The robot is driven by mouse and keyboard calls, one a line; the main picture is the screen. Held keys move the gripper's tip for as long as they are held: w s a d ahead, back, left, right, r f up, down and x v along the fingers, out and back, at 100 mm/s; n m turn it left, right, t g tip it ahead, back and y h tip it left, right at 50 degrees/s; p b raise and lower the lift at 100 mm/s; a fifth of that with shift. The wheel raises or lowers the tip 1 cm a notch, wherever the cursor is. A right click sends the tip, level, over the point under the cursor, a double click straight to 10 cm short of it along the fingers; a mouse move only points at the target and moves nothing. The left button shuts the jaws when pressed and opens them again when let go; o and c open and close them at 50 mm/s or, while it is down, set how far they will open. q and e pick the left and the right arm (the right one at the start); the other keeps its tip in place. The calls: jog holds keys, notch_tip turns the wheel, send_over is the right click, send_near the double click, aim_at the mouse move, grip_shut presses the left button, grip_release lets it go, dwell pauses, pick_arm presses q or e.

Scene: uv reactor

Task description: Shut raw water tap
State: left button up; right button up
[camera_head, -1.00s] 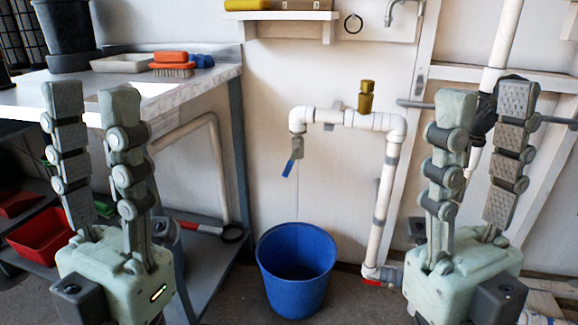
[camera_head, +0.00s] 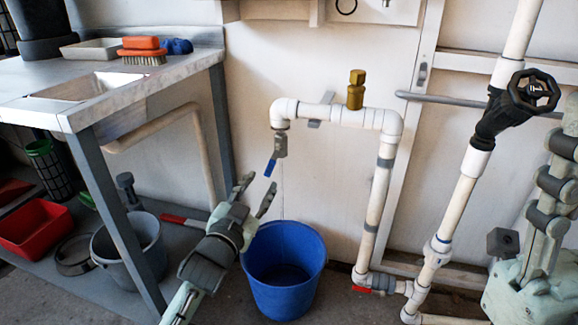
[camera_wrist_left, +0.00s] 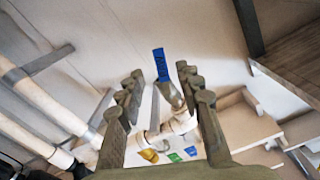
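A tap with a blue lever handle (camera_head: 270,167) hangs from the left end of the white pipe, its lever pointing down. A thin stream appears to run from it to the blue bucket (camera_head: 283,268) below. My left gripper (camera_head: 258,188) is open and empty, just below the blue lever, its fingers pointing up towards it. In the left wrist view the blue lever (camera_wrist_left: 161,64) shows beyond and between the two spread fingers, apparently apart from them.
A black handwheel valve (camera_head: 533,91) sits on the right-hand pipe. A red-handled valve (camera_head: 367,290) is low near the floor. A brass fitting (camera_head: 356,90) tops the white pipe (camera_head: 340,117). The sink bench (camera_head: 90,100) stands at left, with a red bin (camera_head: 36,228) beneath.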

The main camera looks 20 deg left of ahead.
aim_at(269, 171)
pick_arm(q)
jog(key=w+b, duration=0.1)
jog(key=w, duration=0.6)
jog(key=shift+d, duration=0.1)
jog(key=shift+c, duration=0.3)
grip_shut()
